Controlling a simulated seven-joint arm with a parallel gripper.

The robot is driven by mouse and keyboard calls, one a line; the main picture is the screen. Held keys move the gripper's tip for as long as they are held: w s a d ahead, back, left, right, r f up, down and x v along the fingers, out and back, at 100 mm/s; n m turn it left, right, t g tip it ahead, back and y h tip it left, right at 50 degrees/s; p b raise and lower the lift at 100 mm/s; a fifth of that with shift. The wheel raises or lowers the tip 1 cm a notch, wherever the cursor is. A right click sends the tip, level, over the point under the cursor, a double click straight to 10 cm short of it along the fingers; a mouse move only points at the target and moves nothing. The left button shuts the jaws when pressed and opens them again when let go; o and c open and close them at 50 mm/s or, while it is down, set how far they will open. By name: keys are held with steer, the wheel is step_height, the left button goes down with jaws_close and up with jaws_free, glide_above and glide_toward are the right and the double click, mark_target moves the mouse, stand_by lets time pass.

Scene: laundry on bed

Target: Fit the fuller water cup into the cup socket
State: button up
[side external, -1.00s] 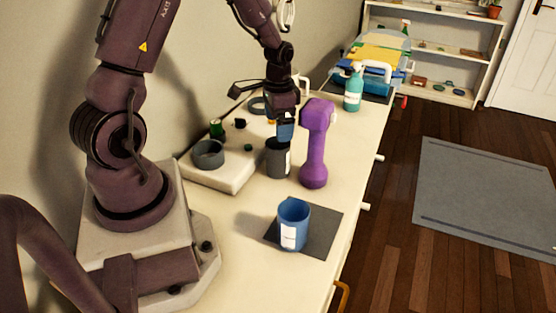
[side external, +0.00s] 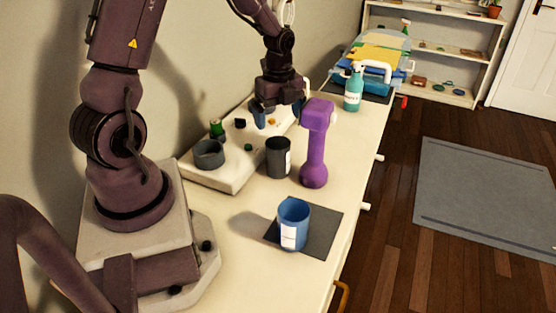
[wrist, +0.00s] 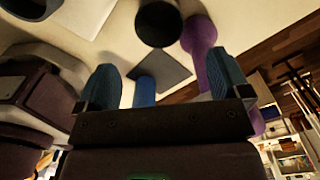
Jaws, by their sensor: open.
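A blue cup (side external: 292,232) with a white label stands upright on a dark square mat (side external: 325,238); in the wrist view the blue cup (wrist: 146,92) is partly hidden by my gripper. A dark grey cup (side external: 277,160) with a white label stands upright beside the white board; its dark mouth (wrist: 158,24) shows in the wrist view. The water levels cannot be made out. A dark round ring (side external: 208,156), which looks like the cup socket, sits empty on the white board (side external: 225,178). My gripper (side external: 280,117) is open and empty, above and behind the grey cup; its blue fingers (wrist: 166,80) are spread apart.
A purple dumbbell (side external: 315,145) stands upright close to the right of the grey cup. A teal spray bottle (side external: 353,90) and folded cloths (side external: 375,52) are farther back. Small items sit on the board. The counter's front part is clear around the mat.

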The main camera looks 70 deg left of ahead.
mark_target(279, 151)
step_height(279, 151, down, 11)
steer(key=shift+r, duration=0.1)
stand_by(0.4)
steer(key=c, duration=1.1)
steer(key=shift+c, duration=0.2)
steer(key=shift+r, duration=0.1)
